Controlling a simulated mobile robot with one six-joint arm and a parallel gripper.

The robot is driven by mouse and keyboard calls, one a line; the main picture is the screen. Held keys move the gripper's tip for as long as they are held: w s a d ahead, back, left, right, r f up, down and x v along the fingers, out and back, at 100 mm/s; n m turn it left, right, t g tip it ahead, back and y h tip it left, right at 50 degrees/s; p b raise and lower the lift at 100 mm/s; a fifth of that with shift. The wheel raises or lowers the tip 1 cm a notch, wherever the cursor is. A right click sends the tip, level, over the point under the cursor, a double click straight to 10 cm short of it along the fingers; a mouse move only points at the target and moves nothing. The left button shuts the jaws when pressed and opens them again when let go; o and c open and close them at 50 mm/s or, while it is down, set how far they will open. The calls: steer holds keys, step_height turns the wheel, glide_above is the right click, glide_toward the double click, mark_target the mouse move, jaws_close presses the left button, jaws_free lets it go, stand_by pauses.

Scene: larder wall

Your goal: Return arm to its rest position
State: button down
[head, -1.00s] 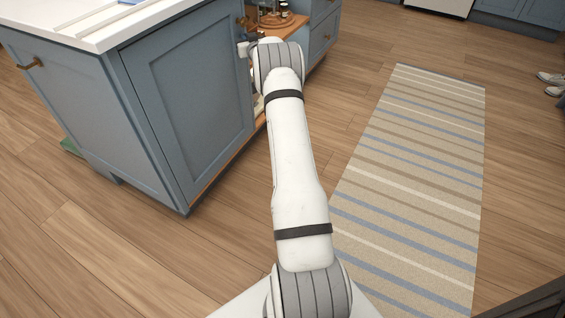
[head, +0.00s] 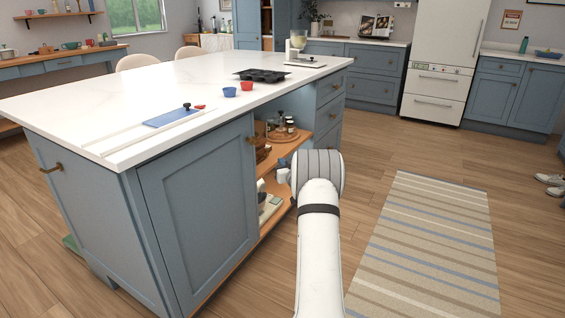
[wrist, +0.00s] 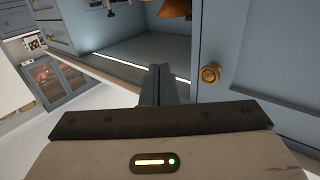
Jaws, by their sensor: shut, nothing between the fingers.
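My gripper (wrist: 160,84) shows in the wrist view with its two dark fingers together and nothing between them. The fingers point toward a blue cabinet with an open, lit interior (wrist: 140,50). A blue door with a brass knob (wrist: 210,74) is to their right. In the head view my white arm reaches forward from the bottom, its far end beside the open shelves (head: 275,178) of the kitchen island.
The island has a white top (head: 130,95) bearing a black muffin tin (head: 262,75), a blue cup (head: 229,92) and a red cup (head: 247,86). A striped rug (head: 425,245) lies to the right of the arm.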

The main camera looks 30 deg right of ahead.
steer(key=s+a+r+g+p, duration=0.25)
steer(key=a+r+p, duration=0.25)
steer(key=a+r, duration=0.25)
steer(key=s+a+r+g+p, duration=0.2)
steer(key=s+a+r+p, duration=0.2)
steer(key=a+r, duration=0.3)
steer(key=s+a+r+g+p, duration=0.25)
steer(key=a+r+p, duration=0.25)
steer(key=r, duration=0.4)
steer(key=s+a+r+g+y+p, duration=0.1)
steer(key=s+a+r+g+p, duration=0.1)
steer(key=s+a, duration=0.5)
steer(key=s+a+r+n+g+y+p, duration=0.1)
steer(key=s+a+r+g+p, duration=0.2)
steer(key=s, duration=1.4)
steer(key=s+a+r+n+g+y+p, duration=0.1)
steer(key=s+a+r+g+p, duration=0.2)
steer(key=s+a, duration=0.9)
step_height(320, 180, up, 3)
steer(key=s+p, duration=0.1)
steer(key=p, duration=0.4)
steer(key=shift+a+y+p, duration=0.2)
steer(key=shift+y+p, duration=0.1)
steer(key=shift+y, duration=0.1)
